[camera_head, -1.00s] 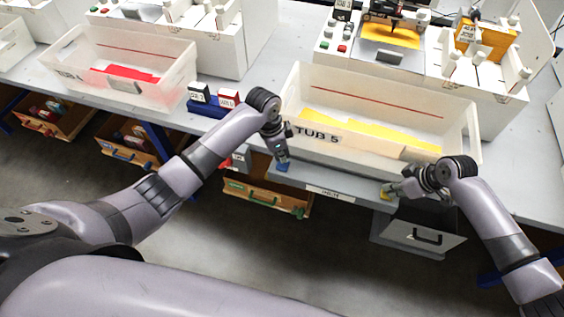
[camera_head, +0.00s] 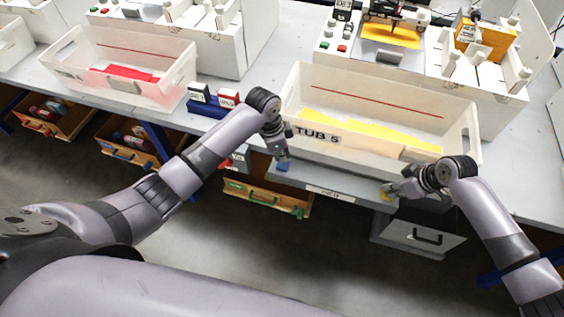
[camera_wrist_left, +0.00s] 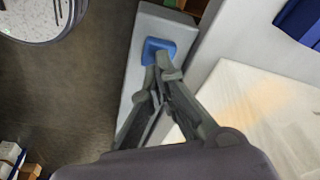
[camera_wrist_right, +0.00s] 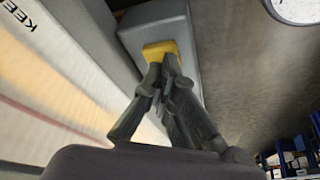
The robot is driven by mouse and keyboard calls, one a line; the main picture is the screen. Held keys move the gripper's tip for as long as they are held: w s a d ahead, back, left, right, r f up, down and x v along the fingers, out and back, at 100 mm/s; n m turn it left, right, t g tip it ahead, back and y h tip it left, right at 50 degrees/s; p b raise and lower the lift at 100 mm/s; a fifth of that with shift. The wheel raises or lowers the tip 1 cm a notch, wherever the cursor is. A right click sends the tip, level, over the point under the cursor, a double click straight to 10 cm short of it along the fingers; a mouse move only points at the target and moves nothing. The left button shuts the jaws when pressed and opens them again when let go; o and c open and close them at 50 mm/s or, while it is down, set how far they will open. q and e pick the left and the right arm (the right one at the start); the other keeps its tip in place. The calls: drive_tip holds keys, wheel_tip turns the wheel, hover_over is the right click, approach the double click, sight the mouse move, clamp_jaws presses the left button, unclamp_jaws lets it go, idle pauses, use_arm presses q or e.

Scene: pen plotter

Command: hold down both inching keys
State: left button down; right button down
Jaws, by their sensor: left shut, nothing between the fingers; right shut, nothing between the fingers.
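The blue inching key (camera_wrist_left: 156,47) sits on a grey bar along the front edge of the bench; it also shows in the head view (camera_head: 282,167). My left gripper (camera_wrist_left: 160,66) is shut and empty, its fingertips at the key's near edge and seeming to touch it. The yellow inching key (camera_wrist_right: 160,48) sits near the other end of the bar; in the head view it is partly hidden (camera_head: 385,193). My right gripper (camera_wrist_right: 163,66) is shut and empty, its fingertips at the yellow key's near edge. I cannot tell whether either key is pressed down.
A clear tub (camera_head: 470,140) marked TUB 5, with yellow sheets inside, stands just behind the bar. A plotter (camera_head: 455,95) stands behind it. An orange drawer (camera_head: 265,197) and a grey drawer (camera_head: 420,235) are below the bench. A second tub (camera_head: 60,75) with red sheets is left.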

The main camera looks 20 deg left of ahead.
use_arm(q)
drive_tip(key=shift+f, duration=0.25)
drive_tip(key=shift+f, duration=0.8)
idle(1.5)
drive_tip(key=shift+w+d+v, duration=0.1)
drive_tip(key=shift+d+v, duration=0.1)
drive_tip(key=shift+v, duration=0.95)
drive_tip(key=shift+w+d+v, duration=0.15)
drive_tip(key=shift+d+v, duration=0.05)
drive_tip(key=shift+v, duration=0.95)
drive_tip(key=shift+w+d+v, duration=0.1)
drive_tip(key=shift+d+v, duration=0.1)
drive_tip(key=shift+v, duration=1)
